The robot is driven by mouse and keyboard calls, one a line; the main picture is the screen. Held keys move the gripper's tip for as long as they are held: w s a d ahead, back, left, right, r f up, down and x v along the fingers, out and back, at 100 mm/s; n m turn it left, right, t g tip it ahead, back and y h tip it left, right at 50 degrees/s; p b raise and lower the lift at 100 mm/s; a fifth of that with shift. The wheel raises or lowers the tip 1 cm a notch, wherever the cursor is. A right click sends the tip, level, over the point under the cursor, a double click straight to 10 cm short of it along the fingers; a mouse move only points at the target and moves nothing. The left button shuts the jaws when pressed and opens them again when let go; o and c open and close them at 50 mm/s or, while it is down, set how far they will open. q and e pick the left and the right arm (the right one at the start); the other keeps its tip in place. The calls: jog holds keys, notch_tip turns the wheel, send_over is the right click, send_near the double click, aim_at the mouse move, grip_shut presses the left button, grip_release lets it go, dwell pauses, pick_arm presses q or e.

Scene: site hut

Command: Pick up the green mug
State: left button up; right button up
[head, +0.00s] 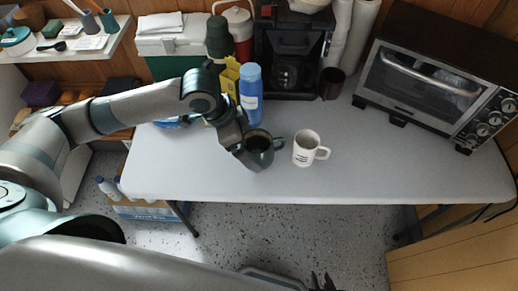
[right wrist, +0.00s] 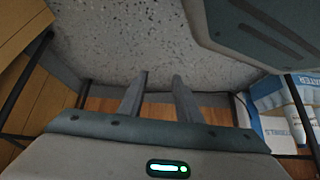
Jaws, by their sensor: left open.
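The green mug (head: 262,158) stands near the front edge of the grey table (head: 390,175) in the head view, its handle to the right. My left gripper (head: 244,150) is open at the mug's left side and hides part of its rim and wall. I cannot tell whether the fingers touch the mug. My right gripper (right wrist: 160,82) is empty in the right wrist view, its fingers apart over the speckled floor. Its fingers also show at the bottom of the head view (head: 322,283).
A white mug (head: 305,150) stands close to the right of the green mug. A blue bottle (head: 251,95) and a yellow carton (head: 229,80) stand behind. A coffee maker (head: 290,55), a dark brown mug (head: 331,83) and a toaster oven (head: 425,85) line the back. The table's front right is clear.

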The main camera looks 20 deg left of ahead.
aim_at(256, 150)
jog(key=shift+a, duration=0.35)
jog(key=shift+r, duration=0.1)
pick_arm(q)
jog(key=shift+w+f, duration=0.1)
jog(key=shift+f, duration=0.2)
jog(key=x, duration=0.4)
jog(key=shift+w+p, duration=0.3)
jog(key=shift+p, duration=0.1)
jog(key=shift+d+f, duration=0.1)
jog(key=shift+f, duration=0.1)
pick_arm(e)
jog(key=shift+s+d+f+g, duration=0.2)
jog(key=shift+s+d+f, duration=0.15)
jog(key=shift+s+d, duration=0.3)
jog(key=shift+s+d+f+g, duration=0.2)
jog(key=shift+s+d+f, duration=0.15)
jog(key=shift+s+d, duration=0.2)
pick_arm(q)
jog(key=shift+w, duration=0.1)
jog(key=c, duration=1.3)
pick_arm(e)
jog(key=shift+w+a+r, duration=0.1)
jog(key=shift+a, duration=0.45)
pick_arm(q)
jog(key=shift+r, duration=0.1)
